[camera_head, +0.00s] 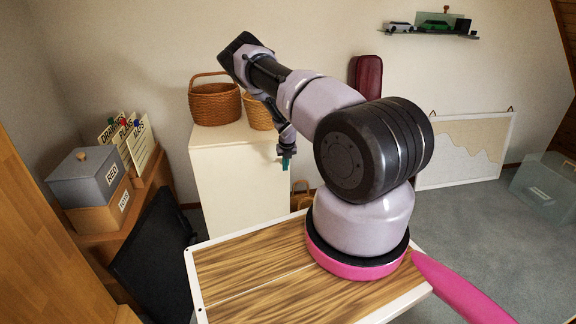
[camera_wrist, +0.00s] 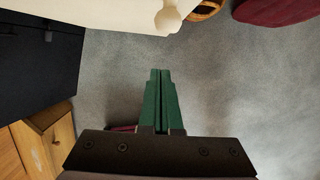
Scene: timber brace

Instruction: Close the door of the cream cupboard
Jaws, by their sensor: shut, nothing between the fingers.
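The cream cupboard (camera_head: 235,180) stands beyond the wood-topped surface, left of centre in the head view. Its pale side faces me. In the wrist view a cream panel (camera_wrist: 95,18) fills the top left, with a round cream knob (camera_wrist: 168,20) at its lower right edge. I cannot tell how far the door stands open. My gripper (camera_head: 287,164) is at the cupboard's right edge in the head view. In the wrist view its green fingers (camera_wrist: 160,72) are together and empty, pointing toward the knob, with grey floor visible between.
Wicker baskets (camera_head: 215,104) stand on the cupboard, and another basket (camera_head: 301,194) is beside it. A black panel (camera_head: 158,260) and a wooden unit with boxes (camera_head: 88,190) are at the left. Grey carpet (camera_head: 470,235) is open at the right.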

